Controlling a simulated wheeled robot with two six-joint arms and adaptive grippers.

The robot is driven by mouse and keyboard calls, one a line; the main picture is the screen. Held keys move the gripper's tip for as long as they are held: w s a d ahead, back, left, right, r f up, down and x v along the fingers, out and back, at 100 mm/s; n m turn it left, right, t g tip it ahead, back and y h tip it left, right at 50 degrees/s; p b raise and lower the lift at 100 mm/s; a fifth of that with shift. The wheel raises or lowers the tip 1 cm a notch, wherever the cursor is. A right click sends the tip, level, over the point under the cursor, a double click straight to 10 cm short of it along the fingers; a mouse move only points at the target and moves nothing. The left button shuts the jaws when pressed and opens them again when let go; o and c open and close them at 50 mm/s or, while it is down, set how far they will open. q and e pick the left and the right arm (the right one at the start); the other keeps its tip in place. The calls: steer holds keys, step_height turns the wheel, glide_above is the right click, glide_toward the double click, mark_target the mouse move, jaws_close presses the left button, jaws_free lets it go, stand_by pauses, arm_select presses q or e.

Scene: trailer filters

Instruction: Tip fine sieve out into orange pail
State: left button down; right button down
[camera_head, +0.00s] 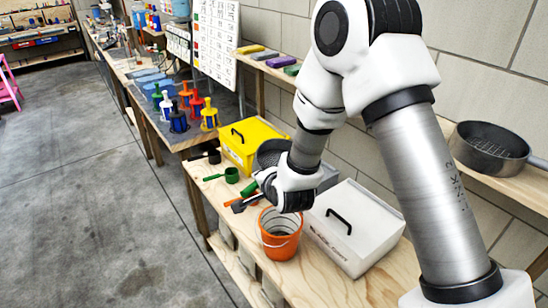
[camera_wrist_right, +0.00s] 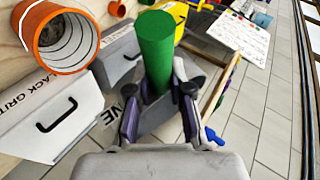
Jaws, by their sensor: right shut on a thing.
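My right gripper (camera_head: 258,190) hangs over the bench just behind and left of the orange pail (camera_head: 279,245). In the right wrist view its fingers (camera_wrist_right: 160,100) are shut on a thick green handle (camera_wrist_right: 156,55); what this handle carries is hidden. A dark round sieve-like pan (camera_head: 270,152) shows partly behind my right wrist. I cannot tell whether it joins the green handle. The pail stands upright and open, with a little dark matter at its bottom; it also shows at the upper left of the wrist view (camera_wrist_right: 78,50). My left gripper is out of view.
A white lidded box (camera_head: 352,225) stands right of the pail and a yellow box (camera_head: 240,150) behind. A green scoop (camera_head: 231,175) lies at the bench's left edge. Another dark pan (camera_head: 488,148) sits on the right shelf.

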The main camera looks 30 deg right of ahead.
steer(key=shift+r+n+g+h+p, duration=0.3)
steer(key=shift+r+g+p, duration=0.5)
steer(key=shift+p, duration=1.65)
steer(key=shift+w+f+g, duration=0.1)
steer(key=shift+f+g, duration=0.25)
steer(key=shift+g, duration=0.55)
steer(key=shift+f, duration=0.15)
